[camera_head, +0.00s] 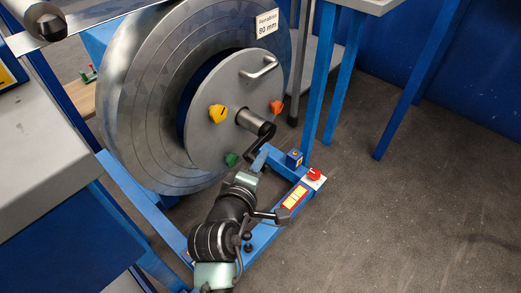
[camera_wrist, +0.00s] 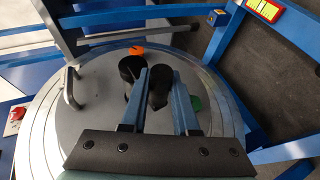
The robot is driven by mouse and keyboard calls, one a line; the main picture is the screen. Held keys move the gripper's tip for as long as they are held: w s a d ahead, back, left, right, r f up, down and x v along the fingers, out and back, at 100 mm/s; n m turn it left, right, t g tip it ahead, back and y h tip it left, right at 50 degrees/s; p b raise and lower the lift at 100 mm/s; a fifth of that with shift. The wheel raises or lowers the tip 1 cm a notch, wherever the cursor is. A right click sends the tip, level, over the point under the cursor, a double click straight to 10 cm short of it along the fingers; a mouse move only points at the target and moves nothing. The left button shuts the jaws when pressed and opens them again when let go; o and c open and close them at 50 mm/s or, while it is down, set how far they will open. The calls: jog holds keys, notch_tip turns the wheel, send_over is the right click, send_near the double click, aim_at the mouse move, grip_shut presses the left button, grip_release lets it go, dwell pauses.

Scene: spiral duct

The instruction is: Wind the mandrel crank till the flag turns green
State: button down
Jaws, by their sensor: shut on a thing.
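The mandrel is a grey round plate (camera_head: 212,136) in the middle of a large steel coil. Its black crank (camera_head: 264,140) reaches from the central hub down to the right. My gripper (camera_head: 259,160) is at the crank's outer end. In the wrist view, the two blue fingers of my gripper (camera_wrist: 160,105) are shut on the black crank handle (camera_wrist: 159,82), which sits between them. Yellow (camera_head: 217,113), orange (camera_head: 277,107) and green (camera_head: 232,159) knobs sit on the plate around the hub. I cannot make out a flag for certain in either view.
A blue floor frame (camera_head: 140,203) runs under the coil. A red button (camera_head: 314,174) and a small blue box (camera_head: 293,158) are on it, right of my gripper. A grey bench (camera_head: 40,140) stands left. Blue table legs (camera_head: 343,85) stand behind right. The right floor is clear.

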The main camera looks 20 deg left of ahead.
jog(key=shift+r+m+g+p, duration=0.3)
jog(key=shift+r+g+p, duration=0.85)
jog(key=shift+p, duration=3.2)
jog(key=shift+r+p, duration=0.15)
jog(key=shift+p, duration=0.75)
jog(key=shift+a, duration=0.1)
jog(key=shift+g+y, duration=0.25)
jog(key=shift+y, duration=0.05)
jog(key=c, duration=0.7)
grip_release()
jog(key=shift+f, duration=0.25)
jog(key=p+v, duration=0.5)
jog(key=v, duration=0.8)
jog(key=shift+s, duration=0.1)
